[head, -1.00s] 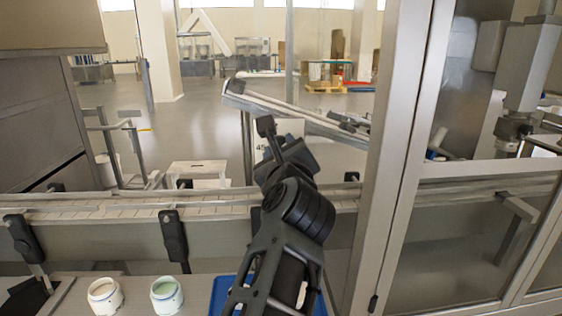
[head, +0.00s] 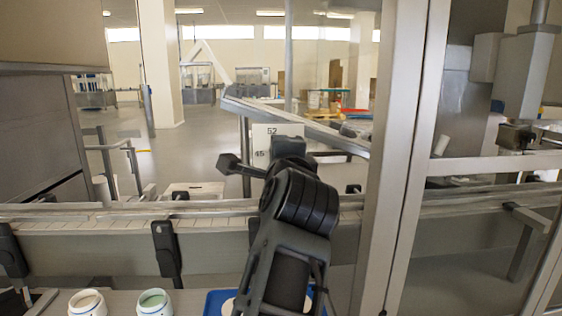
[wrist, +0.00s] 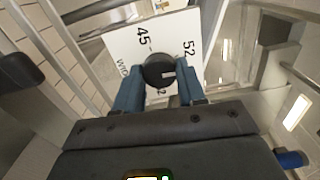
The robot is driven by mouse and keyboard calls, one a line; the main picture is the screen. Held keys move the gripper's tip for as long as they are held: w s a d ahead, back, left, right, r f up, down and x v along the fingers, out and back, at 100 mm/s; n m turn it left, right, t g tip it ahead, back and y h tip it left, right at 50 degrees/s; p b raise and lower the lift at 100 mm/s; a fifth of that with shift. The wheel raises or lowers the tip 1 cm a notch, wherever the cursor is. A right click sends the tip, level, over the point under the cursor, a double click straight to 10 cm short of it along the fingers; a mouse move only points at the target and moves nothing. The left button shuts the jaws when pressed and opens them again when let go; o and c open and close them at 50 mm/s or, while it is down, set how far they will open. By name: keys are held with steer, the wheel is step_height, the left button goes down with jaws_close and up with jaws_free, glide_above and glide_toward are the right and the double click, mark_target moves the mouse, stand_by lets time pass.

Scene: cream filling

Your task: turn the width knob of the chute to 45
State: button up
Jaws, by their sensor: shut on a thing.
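A white dial plate (wrist: 120,45) carries a round black knob (wrist: 158,70). In the wrist view, 45 is printed above left of the knob and 52 right of it; a number below is partly covered. The knob's short white mark lies on its right side, away from 45. My gripper (wrist: 159,78) has its two blue fingers shut on the knob, one on each side.
A conveyor (head: 100,213) runs across in front of the plate, below the sloping chute (head: 300,125). A metal post (head: 385,170) stands close right of my arm. Two open jars (head: 87,303) (head: 153,301) and a blue tray (head: 216,300) are at the bottom.

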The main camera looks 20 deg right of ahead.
steer(key=n+p, duration=0.7)
steer(key=n, duration=1.4)
steer(key=shift+a, duration=0.1)
steer(key=shift+f, duration=0.1)
stand_by(0.4)
steer(key=o, duration=1.1)
steer(key=shift+c, duration=0.2)
steer(key=b+v, duration=0.1)
steer(key=v, duration=0.6)
steer(key=shift+s, duration=0.35)
